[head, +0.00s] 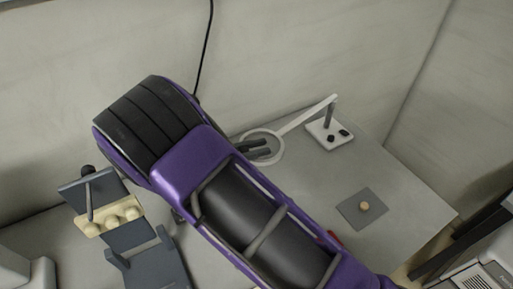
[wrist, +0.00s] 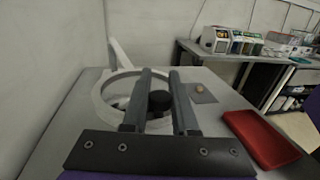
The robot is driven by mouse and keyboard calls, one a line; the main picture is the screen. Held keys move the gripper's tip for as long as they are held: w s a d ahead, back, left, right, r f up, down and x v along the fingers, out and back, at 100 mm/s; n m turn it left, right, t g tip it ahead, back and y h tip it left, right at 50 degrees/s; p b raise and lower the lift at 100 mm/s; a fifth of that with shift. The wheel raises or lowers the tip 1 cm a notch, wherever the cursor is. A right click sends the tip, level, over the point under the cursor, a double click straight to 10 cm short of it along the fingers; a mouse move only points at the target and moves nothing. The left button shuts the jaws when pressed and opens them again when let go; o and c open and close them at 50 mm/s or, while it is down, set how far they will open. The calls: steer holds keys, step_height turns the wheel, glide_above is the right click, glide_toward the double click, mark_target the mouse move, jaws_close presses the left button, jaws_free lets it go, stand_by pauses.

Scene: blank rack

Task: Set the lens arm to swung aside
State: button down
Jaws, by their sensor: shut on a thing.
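The lens arm (head: 305,116) is a thin white bar with a white ring (head: 281,150) at its left end. It runs from a post on a small white base (head: 318,130) with black knobs. My gripper (head: 268,148) lies over the ring, its dark fingers pointing right. In the wrist view the ring (wrist: 102,96) shows left of and behind the fingers (wrist: 160,72). A dark round knob (wrist: 159,101) shows between them. My gripper is shut on part of the lens arm; the exact contact is hard to make out.
A grey square plate (head: 352,212) with a wooden peg (head: 364,206) lies on the table (head: 420,205). A red tray (wrist: 262,138) lies to the right in the wrist view. Walls stand behind the table. A further bench (wrist: 262,75) carries several containers.

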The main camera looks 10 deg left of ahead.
steer(key=shift+w+a, duration=0.15)
steer(key=shift+a, duration=0.05)
stand_by(0.5)
steer(key=c, duration=0.7)
jaws_free()
steer(key=shift+r, duration=0.1)
step_height(320, 180, up, 10)
steer(key=shift+f+p, duration=0.1)
steer(key=shift+p, duration=0.3)
